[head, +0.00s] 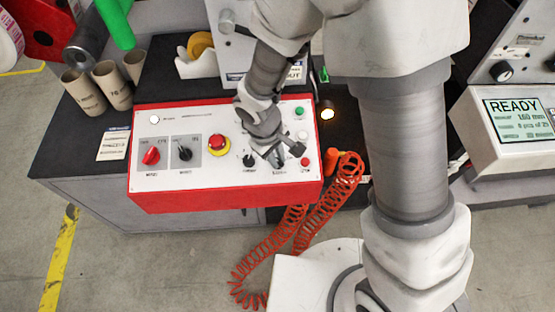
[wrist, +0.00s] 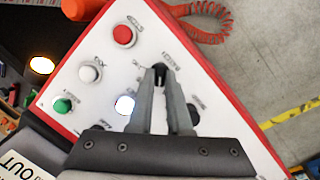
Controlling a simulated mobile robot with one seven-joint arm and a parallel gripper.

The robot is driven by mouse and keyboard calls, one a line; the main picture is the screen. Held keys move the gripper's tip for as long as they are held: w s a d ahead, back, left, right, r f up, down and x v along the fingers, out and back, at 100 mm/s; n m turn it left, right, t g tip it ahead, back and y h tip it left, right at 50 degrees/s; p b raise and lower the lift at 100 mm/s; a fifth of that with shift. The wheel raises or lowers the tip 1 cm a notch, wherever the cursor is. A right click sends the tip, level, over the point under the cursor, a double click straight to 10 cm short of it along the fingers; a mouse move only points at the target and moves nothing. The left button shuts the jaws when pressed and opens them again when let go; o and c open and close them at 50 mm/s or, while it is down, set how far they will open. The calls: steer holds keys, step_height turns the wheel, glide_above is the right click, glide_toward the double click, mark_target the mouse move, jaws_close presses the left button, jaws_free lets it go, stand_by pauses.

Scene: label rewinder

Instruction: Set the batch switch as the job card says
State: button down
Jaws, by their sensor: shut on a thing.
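The red control box (head: 225,195) has a white sloping face with knobs and buttons. My gripper (head: 277,158) is at the right part of this face. In the wrist view my gripper (wrist: 161,82) has its fingertips shut on a small black switch knob (wrist: 160,72). This appears to be the batch switch; its setting and markings are hidden or too small to read. Another black knob (head: 249,160) is just left of my gripper. A printed card (head: 115,143) lies left of the box, perhaps the job card; its text is unreadable.
A red knob (head: 151,156), a black knob (head: 184,153) and a red-yellow emergency stop (head: 218,143) are further left. Red (wrist: 123,35), white (wrist: 89,73) and green (wrist: 62,106) buttons lie near my fingers. A coiled orange hose (head: 262,262) hangs in front. A screen (head: 517,119) reads READY.

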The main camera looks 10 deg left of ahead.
steer(key=shift+s+n+t+b, duration=0.1)
steer(key=shift+n+t+b, duration=0.3)
steer(key=shift+n+b, duration=1.1)
steer(key=shift+n+p, duration=0.3)
steer(key=shift+n, duration=0.2)
steer(key=c, duration=0.9)
jaws_free()
steer(key=shift+o, duration=0.2)
steer(key=p+v, duration=0.3)
steer(key=v, duration=1.4)
steer(key=shift+a+r, duration=0.15)
steer(key=shift+a, duration=0.2)
